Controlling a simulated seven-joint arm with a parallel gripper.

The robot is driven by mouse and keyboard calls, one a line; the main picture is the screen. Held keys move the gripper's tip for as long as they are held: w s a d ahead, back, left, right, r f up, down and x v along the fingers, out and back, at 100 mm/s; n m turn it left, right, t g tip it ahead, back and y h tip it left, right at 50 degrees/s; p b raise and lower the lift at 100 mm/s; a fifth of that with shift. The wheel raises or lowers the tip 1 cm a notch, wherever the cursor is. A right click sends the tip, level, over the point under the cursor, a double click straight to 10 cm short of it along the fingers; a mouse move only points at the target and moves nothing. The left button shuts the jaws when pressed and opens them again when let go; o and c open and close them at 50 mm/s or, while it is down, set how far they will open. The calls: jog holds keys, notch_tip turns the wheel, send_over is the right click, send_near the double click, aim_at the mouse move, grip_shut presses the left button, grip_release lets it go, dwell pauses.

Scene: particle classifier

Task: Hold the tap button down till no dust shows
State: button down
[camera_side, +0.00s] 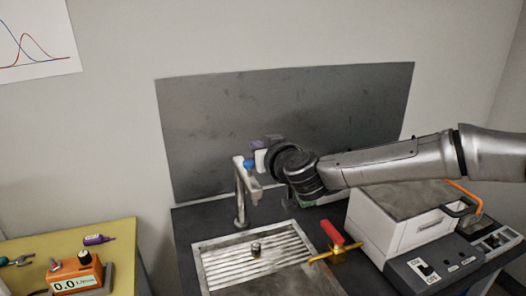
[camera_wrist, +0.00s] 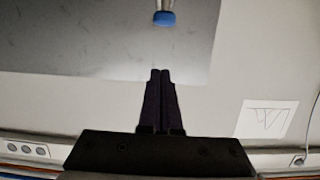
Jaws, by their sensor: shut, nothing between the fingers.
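The tap (camera_side: 241,195) stands at the back of the sink, its spout over the drainer. Its blue button (camera_side: 249,163) is on top, just left of my gripper. The button also shows in the wrist view (camera_wrist: 164,18), at the top, beyond my fingertips with a visible gap in the picture. My gripper (camera_wrist: 160,73) is shut and empty. In the side view its fingers are partly hidden by the wrist. A small metal weight or cup (camera_side: 255,249) sits on the ribbed drainer (camera_side: 215,262). I cannot make out dust on it for certain.
A dark backsplash panel (camera_side: 200,120) stands close behind the tap. A red-handled valve (camera_side: 331,232) and a white box (camera_side: 375,225) are right of the sink, under my arm. A yellow bench (camera_side: 125,250) with an orange meter (camera_side: 75,276) is at left.

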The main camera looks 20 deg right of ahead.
send_over(251, 165)
jog(key=f, duration=0.2)
jog(key=s+f, duration=0.1)
jog(key=shift+f, duration=1.05)
jog(key=shift+f, duration=0.1)
jog(key=shift+f, duration=1)
jog(key=shift+d+f, duration=0.1)
